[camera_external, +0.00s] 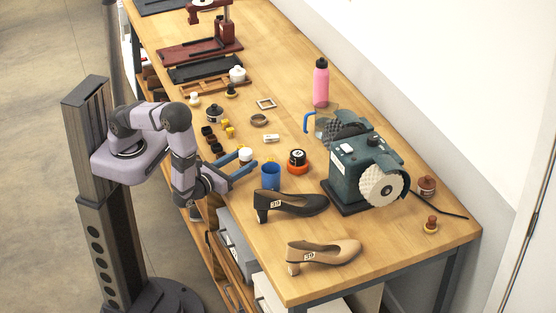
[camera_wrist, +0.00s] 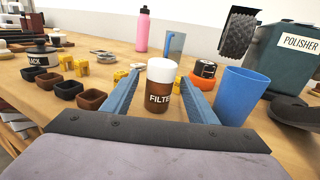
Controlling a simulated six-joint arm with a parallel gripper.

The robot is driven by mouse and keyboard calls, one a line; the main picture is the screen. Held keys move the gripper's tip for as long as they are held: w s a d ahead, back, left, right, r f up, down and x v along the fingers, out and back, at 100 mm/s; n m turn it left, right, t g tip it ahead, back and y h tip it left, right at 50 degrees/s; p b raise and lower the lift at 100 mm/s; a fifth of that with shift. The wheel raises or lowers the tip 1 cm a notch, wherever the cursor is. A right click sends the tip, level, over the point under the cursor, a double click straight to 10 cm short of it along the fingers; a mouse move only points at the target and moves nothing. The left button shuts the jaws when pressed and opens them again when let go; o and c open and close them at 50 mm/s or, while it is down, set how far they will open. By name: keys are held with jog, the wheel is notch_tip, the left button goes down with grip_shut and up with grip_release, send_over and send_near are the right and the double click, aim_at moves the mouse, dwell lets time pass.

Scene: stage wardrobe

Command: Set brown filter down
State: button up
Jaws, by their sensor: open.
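A blue cup (camera_external: 270,176) stands close to the right finger, with an orange-based black jar (camera_external: 297,161) behind it. Small dark cups (camera_wrist: 68,90) and yellow blocks lie left. Two shoes (camera_external: 290,203) and the green polisher (camera_external: 358,172) are right.

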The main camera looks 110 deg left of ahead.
jog(key=shift+r, duration=0.15)
jog(key=shift+d, duration=0.1)
jog(key=b+v, duration=0.3)
jog(key=v, duration=0.9)
jog(key=s+a+f+n+g+h, duration=0.1)
jog(key=s+n+g+h, duration=0.3)
jog(key=s+n+g, duration=0.25)
jog(key=s+a+f+n+g+h, duration=0.2)
jog(key=s+n+g+h, duration=0.25)
jog(key=s+n, duration=0.2)
jog(key=w+d+r+n+t+h, duration=0.2)
jog(key=w+d+n+t+h, duration=0.2)
jog(key=n+h, duration=0.4)
jog(key=w+d+n, duration=0.1)
jog(key=d, duration=0.1)
jog(key=shift+w+d+n, duration=0.25)
jog(key=shift+d+n, duration=0.05)
jog(key=shift+d, duration=0.1)
jog(key=shift+p, duration=0.3)
